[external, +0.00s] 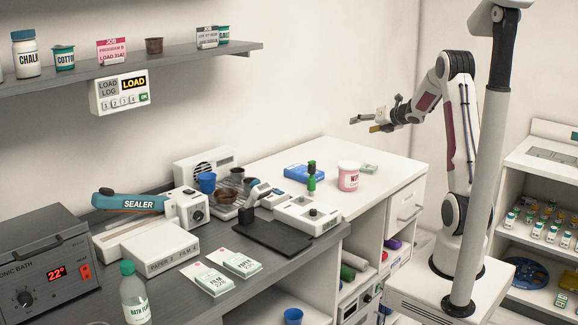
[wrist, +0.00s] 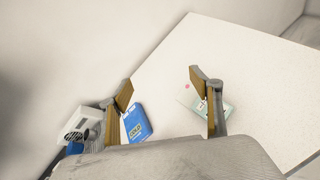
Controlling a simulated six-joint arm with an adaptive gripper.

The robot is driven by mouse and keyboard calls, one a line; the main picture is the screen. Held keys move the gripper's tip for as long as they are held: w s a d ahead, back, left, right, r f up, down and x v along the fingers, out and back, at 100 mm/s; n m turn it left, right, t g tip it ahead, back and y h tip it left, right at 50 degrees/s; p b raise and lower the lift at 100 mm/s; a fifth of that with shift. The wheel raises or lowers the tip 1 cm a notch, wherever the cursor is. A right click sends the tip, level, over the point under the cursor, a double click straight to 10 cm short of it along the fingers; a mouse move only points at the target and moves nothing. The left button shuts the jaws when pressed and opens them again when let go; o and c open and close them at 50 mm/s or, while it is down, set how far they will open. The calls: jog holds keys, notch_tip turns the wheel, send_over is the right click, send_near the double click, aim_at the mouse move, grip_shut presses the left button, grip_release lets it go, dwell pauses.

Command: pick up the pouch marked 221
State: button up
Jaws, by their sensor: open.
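Two white-and-green pouches marked FILM lie side by side on the grey bench in the external view, a front one (external: 208,279) and a back one (external: 235,264). Their numbers are too small to read for certain, so I cannot tell which is 221. My gripper (external: 370,122) is open and empty, raised above the far white counter and well away from both pouches. In the wrist view my gripper (wrist: 160,77) shows its two fingers spread apart. Neither FILM pouch can be made out there.
A white box (external: 160,252) stands left of the pouches; a dark tray (external: 270,238) lies to their right. A bottle (external: 134,295) stands in front.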

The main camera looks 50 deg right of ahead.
aim_at(372, 167)
jog(key=s+d+f+n+y, duration=0.1)
jog(key=f+n, duration=0.2)
jog(key=f, duration=0.1)
jog(key=s+d+f+n+y, duration=0.1)
jog(key=s+f+n+y, duration=0.1)
jog(key=f, duration=0.3)
jog(key=s+d+f+n+y, duration=0.1)
jog(key=d+f+n+y, duration=0.1)
jog(key=f+n, duration=0.2)
jog(key=shift+s+f+n, duration=0.15)
jog(key=shift+f+n, duration=0.05)
jog(key=shift+n, duration=0.3)
jog(key=shift+s+f+n+y, duration=0.3)
jog(key=shift+s+f+n, duration=0.05)
jog(key=shift+f+n, duration=0.05)
jog(key=shift+x, duration=1.35)
jog(key=shift+w+a, duration=0.1)
jog(key=shift+x, duration=2.5)
